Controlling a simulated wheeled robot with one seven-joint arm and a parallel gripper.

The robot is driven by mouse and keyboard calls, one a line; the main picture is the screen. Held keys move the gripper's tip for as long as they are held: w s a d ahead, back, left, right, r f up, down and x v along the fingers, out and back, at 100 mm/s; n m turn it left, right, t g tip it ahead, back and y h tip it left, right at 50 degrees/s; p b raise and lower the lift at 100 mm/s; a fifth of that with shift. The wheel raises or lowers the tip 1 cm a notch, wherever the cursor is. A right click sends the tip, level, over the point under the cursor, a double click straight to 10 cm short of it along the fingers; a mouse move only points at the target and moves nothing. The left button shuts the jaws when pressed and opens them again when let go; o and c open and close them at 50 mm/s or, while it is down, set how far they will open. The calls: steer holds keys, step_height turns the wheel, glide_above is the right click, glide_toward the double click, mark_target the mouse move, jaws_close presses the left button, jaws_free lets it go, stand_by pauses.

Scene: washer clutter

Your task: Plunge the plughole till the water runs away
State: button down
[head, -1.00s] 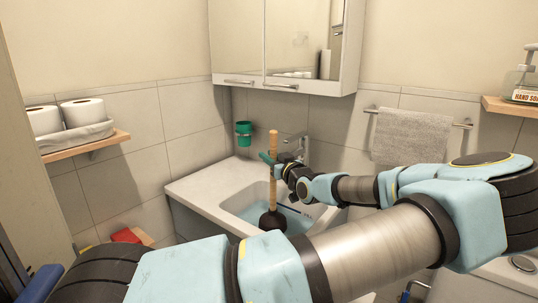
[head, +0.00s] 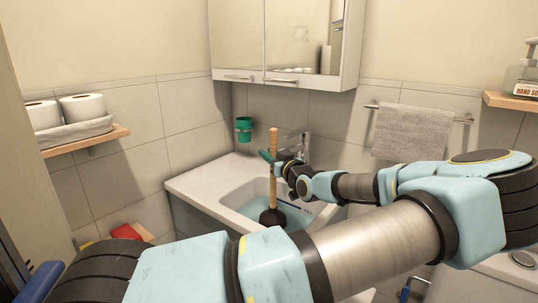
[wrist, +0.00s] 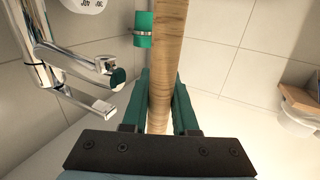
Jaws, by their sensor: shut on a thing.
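The plunger has a long wooden handle (head: 273,170) and a dark rubber cup (head: 272,217). It stands nearly upright in the white sink (head: 200,185), with its cup down in the bluish water (head: 296,215). My gripper (head: 268,157) is shut on the upper part of the handle. In the wrist view the handle (wrist: 168,50) runs between the green fingers of my gripper (wrist: 160,90). The plughole is hidden, so I cannot tell whether the cup covers it.
The chrome tap (head: 304,145) stands behind the gripper, close to it. A green tumbler (head: 243,130) hangs on the back wall. A mirror cabinet (head: 285,40) is above the sink. A towel (head: 412,132) hangs at right, and toilet rolls (head: 82,107) sit on a left shelf.

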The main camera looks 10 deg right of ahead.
steer(key=shift+f+b, duration=0.3)
steer(key=shift+f, duration=0.1)
stand_by(0.6)
steer(key=shift+r, duration=0.4)
steer(key=shift+f+b, duration=0.3)
steer(key=shift+f, duration=0.25)
stand_by(0.7)
steer(key=shift+r, duration=0.15)
steer(key=shift+r, duration=0.4)
steer(key=shift+p, duration=0.3)
step_height(320, 180, up, 15)
steer(key=p, duration=1)
stand_by(0.7)
stand_by(1.0)
